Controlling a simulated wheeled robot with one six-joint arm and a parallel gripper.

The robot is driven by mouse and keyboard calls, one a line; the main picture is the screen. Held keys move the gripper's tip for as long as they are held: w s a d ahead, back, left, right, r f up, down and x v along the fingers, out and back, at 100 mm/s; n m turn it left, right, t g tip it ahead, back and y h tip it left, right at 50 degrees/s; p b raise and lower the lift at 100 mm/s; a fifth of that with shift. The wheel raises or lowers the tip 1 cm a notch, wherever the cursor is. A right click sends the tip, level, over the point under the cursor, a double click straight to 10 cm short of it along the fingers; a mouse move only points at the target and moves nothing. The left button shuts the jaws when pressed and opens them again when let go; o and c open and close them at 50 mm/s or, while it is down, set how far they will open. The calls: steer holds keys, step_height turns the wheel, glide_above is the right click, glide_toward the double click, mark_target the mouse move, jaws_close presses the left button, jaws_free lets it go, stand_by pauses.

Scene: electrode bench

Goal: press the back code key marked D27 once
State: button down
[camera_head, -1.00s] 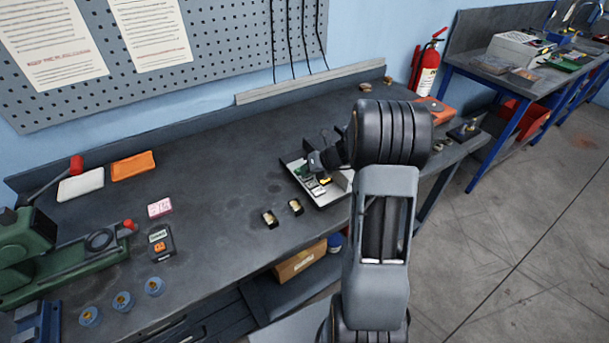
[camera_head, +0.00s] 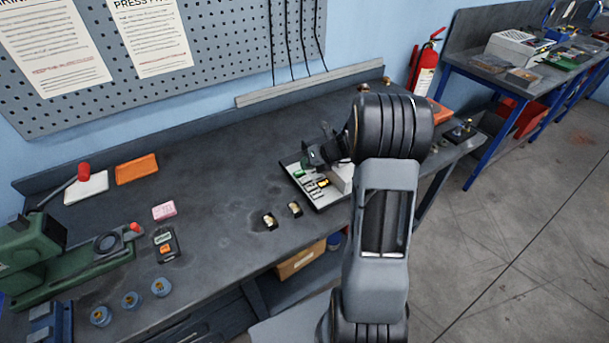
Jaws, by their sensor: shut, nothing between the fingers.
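A pale panel (camera_head: 324,198) with small keys lies on the dark bench, left of my arm. A green key (camera_head: 299,174) shows at its left, and yellow and dark keys (camera_head: 322,183) show near its middle. Their markings are too small to read, so I cannot tell which is D27. My gripper (camera_head: 312,156) is at the panel's back edge, over or close behind the keys. It is shut and empty. Whether it touches a key cannot be seen. My wrist and arm hide the panel's right and back parts.
Two small brass-coloured parts (camera_head: 269,221) stand on the bench in front of the panel. A green press (camera_head: 60,255), a dark meter (camera_head: 166,244) and several blue round pieces (camera_head: 131,300) are at the left. The bench middle (camera_head: 215,195) is clear.

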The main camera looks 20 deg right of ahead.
steer(key=shift+r+p, duration=0.8)
steer(key=shift+r, duration=0.4)
